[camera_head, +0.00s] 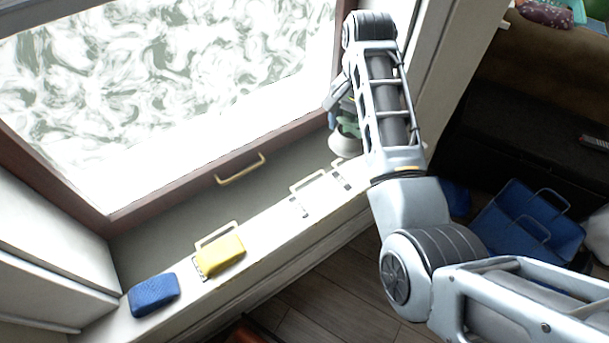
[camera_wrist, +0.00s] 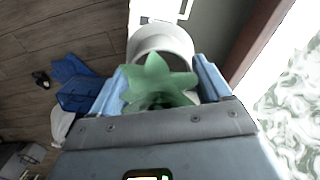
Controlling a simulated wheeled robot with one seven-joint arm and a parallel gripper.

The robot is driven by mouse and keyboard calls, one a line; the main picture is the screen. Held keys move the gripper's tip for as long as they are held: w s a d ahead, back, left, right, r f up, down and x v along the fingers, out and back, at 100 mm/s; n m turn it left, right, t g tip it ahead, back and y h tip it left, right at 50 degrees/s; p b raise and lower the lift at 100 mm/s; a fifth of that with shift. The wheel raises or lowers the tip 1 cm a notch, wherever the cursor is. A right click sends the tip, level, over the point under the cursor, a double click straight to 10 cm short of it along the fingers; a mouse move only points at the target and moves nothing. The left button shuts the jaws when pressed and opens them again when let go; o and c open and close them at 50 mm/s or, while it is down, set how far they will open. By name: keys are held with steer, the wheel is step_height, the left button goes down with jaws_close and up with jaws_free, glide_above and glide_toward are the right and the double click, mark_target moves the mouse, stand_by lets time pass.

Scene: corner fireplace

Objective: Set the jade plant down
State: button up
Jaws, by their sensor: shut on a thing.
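The jade plant shows in the wrist view as a green star-shaped rosette (camera_wrist: 158,82) in a whitish round pot (camera_wrist: 165,40). My gripper (camera_wrist: 161,68) is shut on it, with one light blue finger on each side. In the head view the plant's pale pot (camera_head: 345,143) shows beside my forearm, at the far right end of the white window sill (camera_head: 270,222). My gripper (camera_head: 344,108) is mostly hidden there behind my arm. The pot looks upright. I cannot tell whether its base touches the sill or hangs just above it.
A blue sponge-like block (camera_head: 153,295) and a yellow one (camera_head: 220,254) lie on the near part of the sill. Pale metal handles (camera_head: 308,182) stand along it, and the sill between them is clear. A blue bin (camera_head: 528,225) stands on the wooden floor (camera_head: 330,290) at right.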

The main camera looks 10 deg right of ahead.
mark_target(346, 154)
step_height(346, 154, down, 10)
steer(key=shift+r+p, duration=0.1)
steer(key=shift+p, duration=0.2)
stand_by(0.3)
steer(key=shift+f, duration=0.2)
steer(key=o, duration=1.1)
steer(key=shift+o, duration=0.2)
steer(key=shift+r, duration=0.1)
step_height(346, 154, up, 12)
steer(key=shift+r+b, duration=0.1)
steer(key=shift+b, duration=0.35)
